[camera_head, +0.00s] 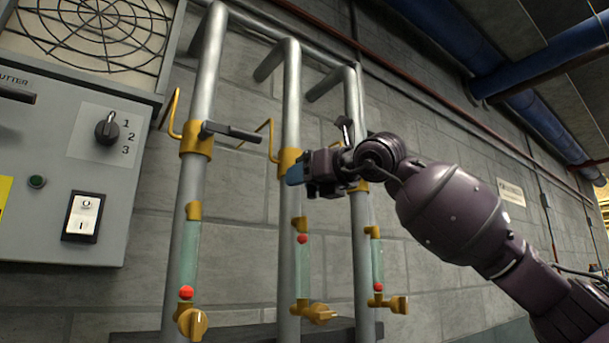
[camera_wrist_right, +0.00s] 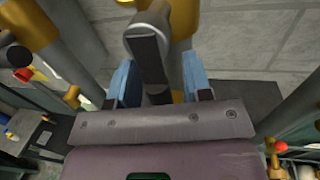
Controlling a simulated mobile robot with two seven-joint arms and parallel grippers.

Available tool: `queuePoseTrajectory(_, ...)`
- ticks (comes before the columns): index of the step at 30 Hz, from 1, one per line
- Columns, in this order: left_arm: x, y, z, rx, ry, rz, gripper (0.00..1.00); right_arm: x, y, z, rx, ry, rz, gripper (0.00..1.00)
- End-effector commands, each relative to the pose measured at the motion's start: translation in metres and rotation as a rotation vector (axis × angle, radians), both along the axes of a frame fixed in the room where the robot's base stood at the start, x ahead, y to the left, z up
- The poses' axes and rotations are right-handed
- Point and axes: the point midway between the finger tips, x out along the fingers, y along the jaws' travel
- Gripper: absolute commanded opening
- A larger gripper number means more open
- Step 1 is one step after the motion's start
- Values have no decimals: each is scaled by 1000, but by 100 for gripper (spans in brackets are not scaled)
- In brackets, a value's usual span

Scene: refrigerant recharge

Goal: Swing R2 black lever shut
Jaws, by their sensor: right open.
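Three grey vertical pipes carry yellow valve bodies. The middle pipe's valve (camera_head: 289,158) is beside my right gripper (camera_head: 300,172), whose blue fingertips point left across that pipe. In the right wrist view a black lever (camera_wrist_right: 148,48) sticks out from a yellow valve toward the camera. It lies between the blue fingers of my open right gripper (camera_wrist_right: 158,85), with no grip on it seen. In the head view the gripper hides the middle pipe's lever. No R2 label is readable, so I cannot tell R2 for certain. My left gripper is out of view.
The left pipe's black lever (camera_head: 231,131) sticks out to the right. The right pipe has a dark lever (camera_head: 345,129) near its valve. Sight tubes with red balls and yellow knobs (camera_head: 192,323) sit below. A grey control panel (camera_head: 85,150) stands at left.

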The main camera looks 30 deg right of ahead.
Motion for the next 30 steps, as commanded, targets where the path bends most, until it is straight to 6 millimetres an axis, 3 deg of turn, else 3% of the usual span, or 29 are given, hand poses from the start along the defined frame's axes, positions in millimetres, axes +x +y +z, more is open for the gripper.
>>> queuePoseTrajectory(10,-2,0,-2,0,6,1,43,3,1,0,0,0,0,44)
queuePoseTrajectory(19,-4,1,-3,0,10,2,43,2,1,0,0,0,0,0)
queuePoseTrajectory(30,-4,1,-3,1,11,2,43,2,3,0,-7,0,0,0)
